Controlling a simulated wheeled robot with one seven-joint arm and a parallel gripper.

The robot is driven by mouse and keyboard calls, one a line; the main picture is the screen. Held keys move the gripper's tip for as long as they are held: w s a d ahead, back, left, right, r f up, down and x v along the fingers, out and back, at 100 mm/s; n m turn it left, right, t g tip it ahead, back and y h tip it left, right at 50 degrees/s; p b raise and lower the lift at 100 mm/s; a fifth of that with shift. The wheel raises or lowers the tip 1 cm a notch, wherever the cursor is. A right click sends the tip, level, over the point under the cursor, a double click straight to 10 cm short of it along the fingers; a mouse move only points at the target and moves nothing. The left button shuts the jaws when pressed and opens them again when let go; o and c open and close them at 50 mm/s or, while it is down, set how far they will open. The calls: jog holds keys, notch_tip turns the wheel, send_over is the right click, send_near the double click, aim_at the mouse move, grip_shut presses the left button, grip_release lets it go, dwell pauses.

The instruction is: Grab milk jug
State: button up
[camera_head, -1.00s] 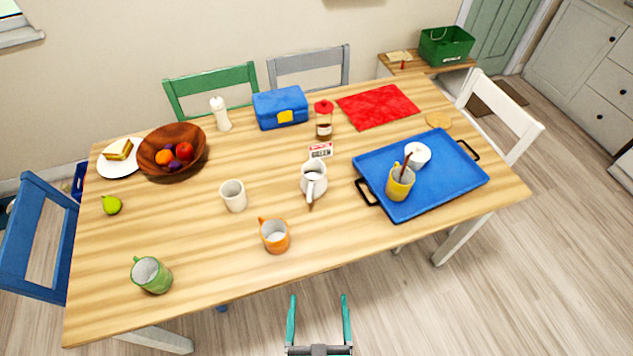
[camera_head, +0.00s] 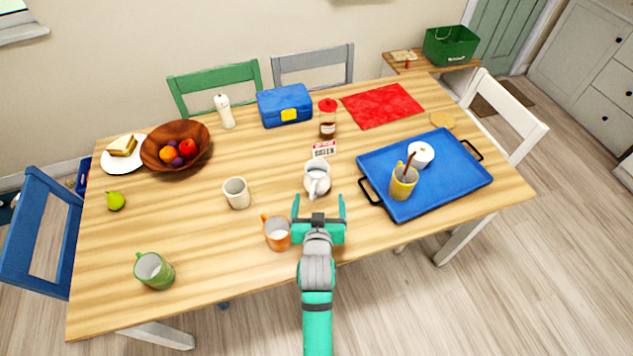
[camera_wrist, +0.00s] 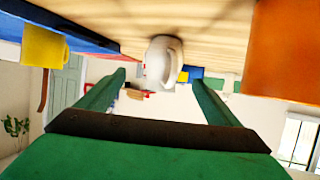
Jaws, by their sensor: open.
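The milk jug (camera_head: 317,180) is a white pitcher with its handle toward me, standing on the table just beyond my gripper. My gripper (camera_head: 319,204) is open and empty, with its two teal fingers pointing at the jug from the near side. In the wrist view, which looks upside down, the white jug (camera_wrist: 162,62) shows ahead between the two fingers of my gripper (camera_wrist: 160,82). The jug's handle shows on its right side there. I cannot tell whether the fingertips touch the jug; they appear short of it.
An orange mug (camera_head: 277,233) stands close left of my gripper and looms at the right in the wrist view (camera_wrist: 285,50). A blue tray (camera_head: 440,190) with a yellow mug (camera_head: 403,182) lies to the right. A white cup (camera_head: 237,193) stands left; a small sign (camera_head: 324,149) stands behind the jug.

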jog(key=shift+w+a, duration=0.35)
jog(key=shift+w, duration=0.45)
send_near(318, 171)
jog(key=x, duration=0.5)
jog(key=shift+f, duration=0.25)
jog(key=shift+c, duration=0.6)
jog(key=shift+a, duration=0.1)
jog(key=c, duration=1)
jog(key=shift+r, duration=0.1)
jog(key=c, duration=0.4)
jog(key=shift+o, duration=0.2)
jog(key=shift+r, duration=0.15)
